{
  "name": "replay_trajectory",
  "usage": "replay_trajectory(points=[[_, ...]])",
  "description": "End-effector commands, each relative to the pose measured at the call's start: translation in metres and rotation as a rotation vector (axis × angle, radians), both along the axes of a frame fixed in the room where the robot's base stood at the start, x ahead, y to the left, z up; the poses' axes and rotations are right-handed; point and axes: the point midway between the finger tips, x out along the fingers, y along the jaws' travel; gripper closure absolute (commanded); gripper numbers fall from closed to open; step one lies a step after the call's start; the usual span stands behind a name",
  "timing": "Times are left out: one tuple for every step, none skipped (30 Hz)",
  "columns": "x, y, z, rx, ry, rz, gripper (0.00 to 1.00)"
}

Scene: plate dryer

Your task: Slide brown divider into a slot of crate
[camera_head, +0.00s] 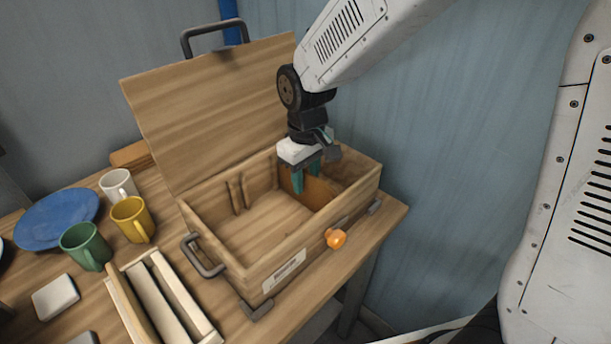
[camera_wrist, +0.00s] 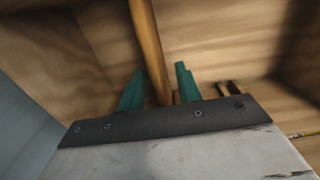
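The wooden crate (camera_head: 228,252) stands on the table with its lid raised at the back. The brown divider (camera_head: 322,193) stands upright inside the crate, toward its right end. In the wrist view the divider (camera_wrist: 146,35) shows edge-on between my teal fingers. My gripper (camera_head: 305,178) reaches down into the crate at the divider. Its fingers (camera_wrist: 160,85) are apart, one on each side of the divider, with gaps visible beside it. A slot between two ribs (camera_head: 236,195) shows on the crate's back wall, left of the divider. The divider's lower edge and ends are partly hidden.
Left of the crate are a wooden rack (camera_head: 163,298), green (camera_head: 84,246), yellow (camera_head: 132,219) and white (camera_head: 117,185) mugs, and a blue plate (camera_head: 56,217).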

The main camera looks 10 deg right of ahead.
Motion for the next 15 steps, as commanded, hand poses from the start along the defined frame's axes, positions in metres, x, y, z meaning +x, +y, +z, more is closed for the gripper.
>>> replay_trajectory(points=[[0.0,0.0,0.0,0.0,0.0,0.0,0.66],[0.0,0.0,0.001,0.0,0.0,0.0,0.66],[0.0,0.0,0.003,0.001,-0.001,0.0,0.66],[0.0,0.0,0.005,0.0,-0.002,0.0,0.66],[0.001,0.0,0.009,0.001,-0.003,0.0,0.66],[0.001,0.0,0.014,0.001,-0.003,0.0,0.66],[0.001,0.0,0.019,0.001,-0.004,0.0,0.66],[0.001,0.0,0.024,0.002,-0.005,0.0,0.66],[0.001,0.0,0.032,0.002,-0.005,0.0,0.66],[0.001,0.0,0.037,0.002,-0.005,0.0,0.66],[0.001,0.0,0.042,0.001,-0.004,0.0,0.66],[0.001,0.0,0.049,0.002,-0.005,0.0,0.66],[0.0,0.0,0.054,0.001,-0.004,0.0,0.66],[0.001,0.0,0.058,0.001,-0.004,0.0,0.66],[0.001,0.0,0.063,0.001,-0.003,0.0,0.66]])
